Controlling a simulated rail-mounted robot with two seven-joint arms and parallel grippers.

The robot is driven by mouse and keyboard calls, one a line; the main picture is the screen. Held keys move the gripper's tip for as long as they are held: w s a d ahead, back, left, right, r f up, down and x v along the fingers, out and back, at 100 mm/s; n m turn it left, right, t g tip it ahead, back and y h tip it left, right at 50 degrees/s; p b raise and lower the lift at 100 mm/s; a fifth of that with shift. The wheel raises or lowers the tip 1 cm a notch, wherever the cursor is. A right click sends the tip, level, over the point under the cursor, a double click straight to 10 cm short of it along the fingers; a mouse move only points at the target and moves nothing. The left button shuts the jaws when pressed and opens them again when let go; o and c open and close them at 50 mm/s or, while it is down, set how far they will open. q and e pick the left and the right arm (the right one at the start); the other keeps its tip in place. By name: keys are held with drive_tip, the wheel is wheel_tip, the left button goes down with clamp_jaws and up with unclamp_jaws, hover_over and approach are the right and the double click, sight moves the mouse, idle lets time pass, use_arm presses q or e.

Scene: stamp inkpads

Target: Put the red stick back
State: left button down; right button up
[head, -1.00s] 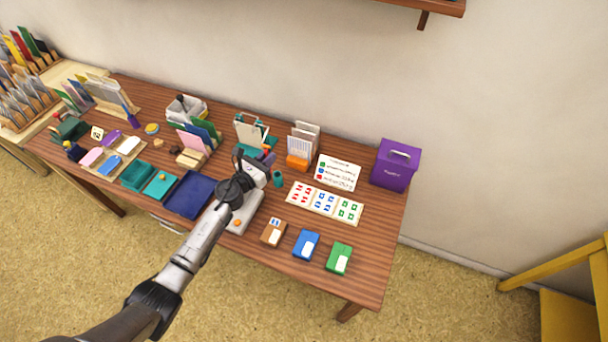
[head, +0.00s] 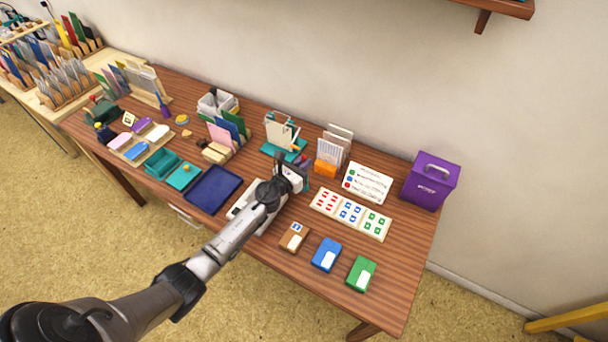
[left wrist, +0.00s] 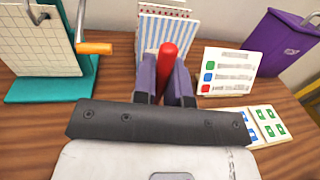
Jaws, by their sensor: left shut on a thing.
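My left gripper (head: 292,176) is over the wooden table (head: 397,283), near its middle. In the left wrist view its two fingers (left wrist: 166,88) are shut on the red stick (left wrist: 167,58), whose rounded red end stands up between them. The lower part of the stick is hidden by the gripper body. In the head view the stick is too small to tell clearly. My right gripper is not in view.
Ahead stands a rack of striped cards (left wrist: 166,32). A teal stand (left wrist: 42,88) with a wooden-handled tool (left wrist: 95,48) is left of the fingers. A colour-dot card (left wrist: 228,72) and purple box (left wrist: 285,45) are to the right. Green, blue and brown boxes line the front edge.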

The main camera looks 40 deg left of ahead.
use_arm(q)
drive_tip(key=shift+f+b, duration=1.45)
drive_tip(key=shift+f, duration=0.4)
drive_tip(key=shift+f, duration=0.1)
drive_tip(key=shift+f, duration=0.1)
drive_tip(key=c, duration=1.2)
unclamp_jaws()
drive_tip(key=shift+o, duration=0.2)
